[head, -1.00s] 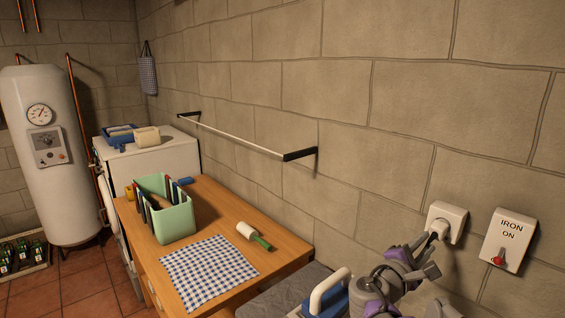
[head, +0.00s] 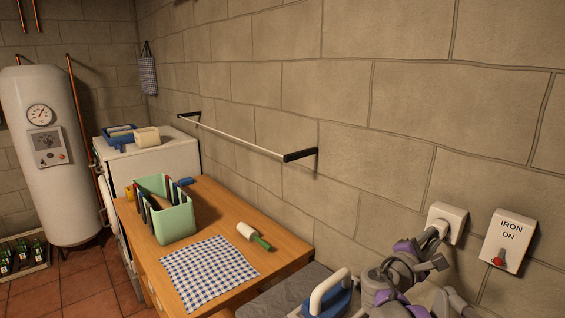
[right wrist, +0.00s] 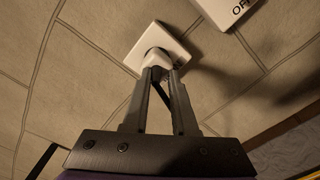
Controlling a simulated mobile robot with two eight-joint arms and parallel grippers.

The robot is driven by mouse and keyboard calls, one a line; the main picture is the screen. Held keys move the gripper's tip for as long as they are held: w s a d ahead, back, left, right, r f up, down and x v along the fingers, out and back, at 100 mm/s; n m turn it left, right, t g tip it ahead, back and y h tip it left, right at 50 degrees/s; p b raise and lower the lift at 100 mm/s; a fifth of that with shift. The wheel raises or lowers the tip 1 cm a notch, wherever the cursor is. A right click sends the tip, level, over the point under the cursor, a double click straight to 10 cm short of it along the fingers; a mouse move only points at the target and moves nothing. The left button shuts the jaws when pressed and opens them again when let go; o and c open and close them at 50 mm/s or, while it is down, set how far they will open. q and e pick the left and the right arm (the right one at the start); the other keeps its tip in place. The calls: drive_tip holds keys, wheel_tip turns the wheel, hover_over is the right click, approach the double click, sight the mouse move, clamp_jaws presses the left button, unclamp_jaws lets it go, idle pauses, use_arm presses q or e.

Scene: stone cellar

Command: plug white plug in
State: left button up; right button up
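The white plug (right wrist: 157,59) is at the front of the white wall socket (right wrist: 172,48), and I cannot tell how far in it sits. The socket also shows in the head view (head: 454,220). My right gripper (right wrist: 161,73) has its fingertips close together at the plug's back end and looks shut on it. A dark cable (right wrist: 163,96) runs down between the fingers. In the head view my right gripper (head: 434,236) reaches the socket from the lower left and hides most of the plug. My left gripper is not in view.
A switch plate (head: 508,240) marked IRON ON, with a red switch, is right of the socket. A blue and white iron (head: 333,296) stands on a grey pad (head: 285,294). The wooden table (head: 222,212) holds a green caddy (head: 172,218) and a checked cloth (head: 205,274).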

drive_tip(key=shift+v, duration=2.5)
